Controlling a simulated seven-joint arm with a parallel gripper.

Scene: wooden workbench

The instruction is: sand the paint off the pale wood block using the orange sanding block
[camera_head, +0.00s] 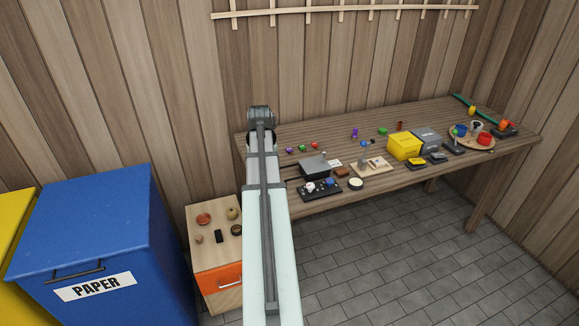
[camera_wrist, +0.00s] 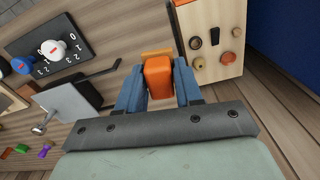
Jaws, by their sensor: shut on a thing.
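My gripper (camera_wrist: 158,88) is shut on the orange sanding block (camera_wrist: 158,73), which sits between its two blue fingers in the wrist view. A flat orange-yellow edge shows at the block's far end. In the head view my own arm hides the gripper and the sanding block. A pale wooden piece (camera_head: 362,169) with small things on it lies near the bench's front edge. I cannot tell whether it is the pale wood block, and no paint on it can be made out. A pale piece (camera_wrist: 10,104) also shows at the wrist view's left edge.
The workbench (camera_head: 425,180) holds a black numbered board (camera_wrist: 50,48), a grey box (camera_head: 314,166), a yellow box (camera_head: 404,145) and a round tray (camera_head: 466,142). A small cabinet (camera_head: 219,270) with knobs on top stands beside the bench's left end. A blue paper bin (camera_head: 100,225) is farther left.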

